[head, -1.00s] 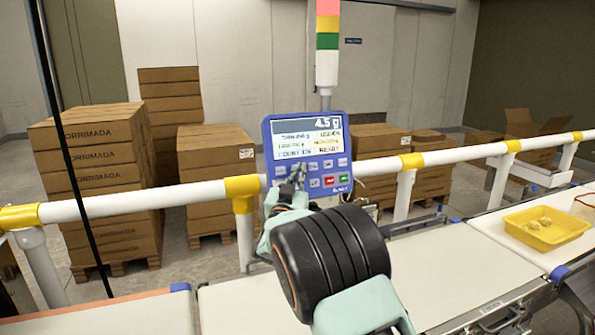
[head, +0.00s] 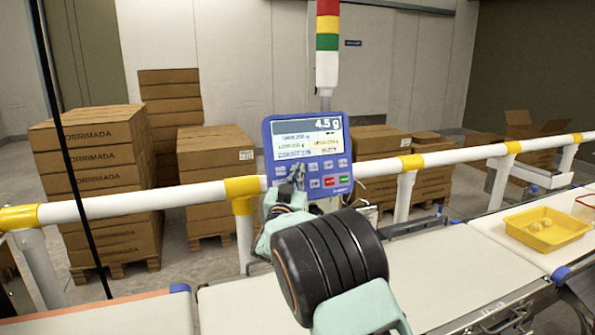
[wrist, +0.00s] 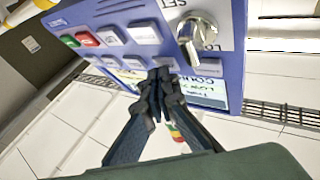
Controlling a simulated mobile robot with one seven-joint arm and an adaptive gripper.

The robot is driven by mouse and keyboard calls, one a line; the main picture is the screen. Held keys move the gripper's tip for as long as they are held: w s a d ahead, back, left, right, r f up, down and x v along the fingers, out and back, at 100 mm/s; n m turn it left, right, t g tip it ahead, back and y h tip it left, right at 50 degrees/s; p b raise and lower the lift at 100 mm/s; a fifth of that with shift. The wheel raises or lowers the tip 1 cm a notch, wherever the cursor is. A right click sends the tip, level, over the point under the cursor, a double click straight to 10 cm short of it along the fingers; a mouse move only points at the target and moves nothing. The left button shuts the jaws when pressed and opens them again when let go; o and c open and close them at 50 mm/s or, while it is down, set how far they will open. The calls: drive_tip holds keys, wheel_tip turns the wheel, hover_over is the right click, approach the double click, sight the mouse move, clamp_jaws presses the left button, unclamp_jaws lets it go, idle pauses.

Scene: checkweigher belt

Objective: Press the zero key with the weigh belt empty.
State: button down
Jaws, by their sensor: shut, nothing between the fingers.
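Below the screen are rows of pale keys (head: 328,164), plus a red and a green key. Key labels are too small to read, so I cannot tell which is zero. My gripper (head: 296,177) is shut and empty at the panel's lower left, covering some keys. In the wrist view, my gripper (wrist: 160,76) has its tips over the key row beside the screen; contact is unclear. The white belt (head: 235,308) in front is bare where visible; my arm hides part.
A yellow tray (head: 570,231) with small pale-yellow items sits on the belt at right. A silver key switch (wrist: 197,38) sticks out near my fingers. Stacked cartons (head: 90,180) stand behind.

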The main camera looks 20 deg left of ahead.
idle(0.6)
drive_tip(key=shift+s+d+r+b, duration=0.15)
drive_tip(key=shift+s+d+b, duration=0.3)
drive_tip(key=shift+s+b, duration=0.1)
drive_tip(key=s+d, duration=0.1)
drive_tip(key=s, duration=0.1)
drive_tip(key=s+d+r+b, duration=0.1)
drive_tip(key=d, duration=0.1)
drive_tip(key=shift+s+r+b, duration=0.2)
drive_tip(key=shift+s+b, duration=0.1)
drive_tip(key=shift+s, duration=0.1)
idle(0.4)
